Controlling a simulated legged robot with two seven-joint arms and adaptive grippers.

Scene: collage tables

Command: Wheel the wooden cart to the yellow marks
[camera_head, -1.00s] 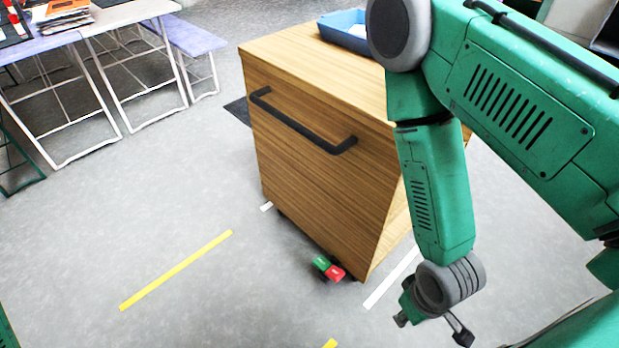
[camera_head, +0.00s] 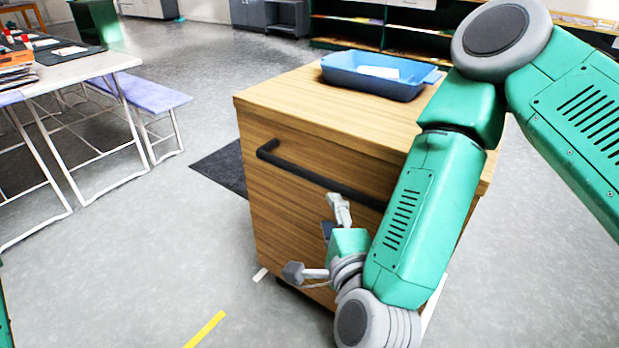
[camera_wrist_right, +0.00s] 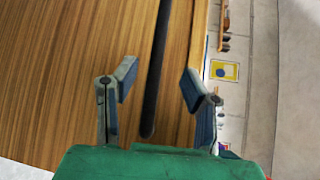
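The wooden cart (camera_head: 300,215) stands on the floor in the middle of the head view, with a black bar handle (camera_head: 320,178) across its near face. A yellow mark (camera_head: 205,330) is on the floor at the bottom, nearer than the cart. My right gripper (camera_head: 316,240) is open and empty in front of the cart's face, just below the handle in the picture. In the right wrist view the handle (camera_wrist_right: 158,70) appears between the two spread fingers (camera_wrist_right: 159,83); I cannot tell the depth gap. My right arm hides the cart's right side. My left gripper is out of view.
A blue tray (camera_head: 372,75) with something white in it sits on the cart top. White floor marks (camera_head: 260,274) lie by the cart's base. A table (camera_head: 85,72) and purple bench (camera_head: 140,95) stand left. A dark mat (camera_head: 222,168) lies behind the cart's left side.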

